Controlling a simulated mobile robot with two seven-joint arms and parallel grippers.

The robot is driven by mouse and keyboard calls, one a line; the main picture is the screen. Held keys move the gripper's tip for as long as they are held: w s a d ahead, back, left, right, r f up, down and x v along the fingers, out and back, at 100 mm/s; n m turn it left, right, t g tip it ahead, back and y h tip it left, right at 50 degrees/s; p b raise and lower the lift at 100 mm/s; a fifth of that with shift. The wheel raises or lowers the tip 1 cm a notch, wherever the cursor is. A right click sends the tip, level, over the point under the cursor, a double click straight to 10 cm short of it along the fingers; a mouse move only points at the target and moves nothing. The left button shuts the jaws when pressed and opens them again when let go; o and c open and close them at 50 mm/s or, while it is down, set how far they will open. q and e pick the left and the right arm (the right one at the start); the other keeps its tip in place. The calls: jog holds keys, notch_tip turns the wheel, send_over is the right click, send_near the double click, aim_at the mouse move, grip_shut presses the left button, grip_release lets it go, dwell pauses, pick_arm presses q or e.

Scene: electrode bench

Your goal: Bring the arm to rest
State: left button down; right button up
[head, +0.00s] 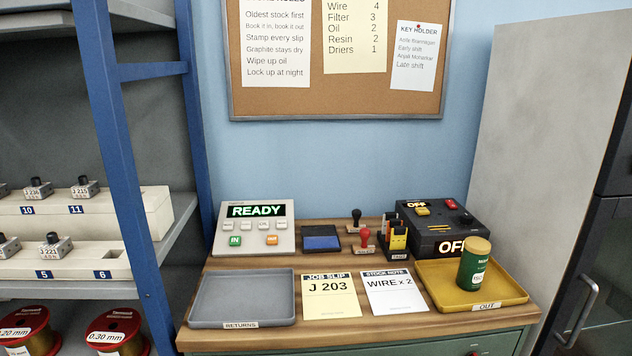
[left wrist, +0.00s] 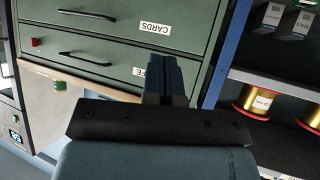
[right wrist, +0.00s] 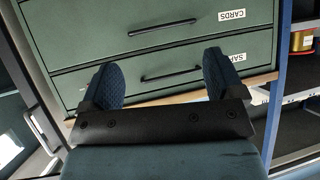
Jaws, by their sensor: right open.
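Neither gripper shows in the head view. In the left wrist view my left gripper (left wrist: 165,62) has its two fingers together, with nothing seen between them. In the right wrist view my right gripper (right wrist: 161,64) has its fingers wide apart and is empty. Both grippers are in front of the green drawer cabinet (right wrist: 90,35), which also shows in the left wrist view (left wrist: 180,15). How far the fingers are from the drawer fronts I cannot tell.
On the wooden bench top (head: 345,333) stand a grey returns tray (head: 243,319), a job slip (head: 330,300), a stock note (head: 393,290) and a yellow out tray (head: 435,296) holding a green jar (head: 474,268). A blue-framed shelf (head: 125,180) is left, a grey cabinet (head: 545,120) right.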

pick_arm(q)
notch_tip(320, 180, up, 16)
jog(key=s+a+p, duration=0.1)
jog(key=p, duration=2)
jog(key=shift+a+f+y, duration=0.15)
jog(key=shift+a+y, duration=0.1)
jog(key=shift+y, duration=0.05)
pick_arm(e)
notch_tip(320, 180, up, 16)
jog(key=s+d, duration=0.1)
jog(key=shift+d, duration=0.2)
